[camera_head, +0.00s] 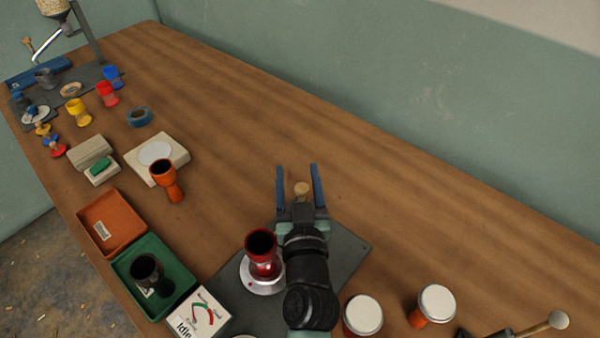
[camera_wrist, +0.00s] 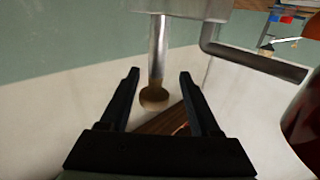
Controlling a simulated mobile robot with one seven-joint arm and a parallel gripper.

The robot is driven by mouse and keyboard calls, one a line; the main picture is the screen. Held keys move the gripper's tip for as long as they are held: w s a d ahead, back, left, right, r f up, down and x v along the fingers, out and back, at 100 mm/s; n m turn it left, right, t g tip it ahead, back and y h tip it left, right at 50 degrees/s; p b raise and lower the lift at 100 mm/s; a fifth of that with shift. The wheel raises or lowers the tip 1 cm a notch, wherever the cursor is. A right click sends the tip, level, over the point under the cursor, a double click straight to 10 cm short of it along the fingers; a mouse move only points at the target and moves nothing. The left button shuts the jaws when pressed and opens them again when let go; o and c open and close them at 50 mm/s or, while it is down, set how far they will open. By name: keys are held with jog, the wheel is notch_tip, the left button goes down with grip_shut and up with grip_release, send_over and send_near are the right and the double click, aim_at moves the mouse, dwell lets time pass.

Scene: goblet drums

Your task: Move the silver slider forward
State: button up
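A silver rod (camera_wrist: 158,45) with a round wooden knob (camera_wrist: 154,98) shows in the wrist view, coming out of a pale grey block (camera_wrist: 185,8); it looks like the silver slider. My gripper (camera_wrist: 158,82) is open, with a finger on each side of the knob and a visible gap on both sides. I cannot tell how far the knob is in depth.
A red goblet drum (camera_head: 262,252) stands on a round silver base close left of my arm. A dark bent bar (camera_wrist: 255,62) is right of the rod. White-topped drums (camera_head: 363,315) stand to the right. The table (camera_head: 400,195) beyond my gripper is clear.

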jog(key=shift+w+d, duration=0.1)
jog(key=shift+s+f+b, duration=0.1)
jog(key=shift+s+b, duration=0.2)
jog(key=shift+s, duration=0.3)
jog(key=s+d+b, duration=0.2)
jog(key=s+b, duration=0.1)
jog(key=s, duration=0.8)
jog(key=shift+s+b, duration=0.3)
jog(key=shift+b, duration=0.1)
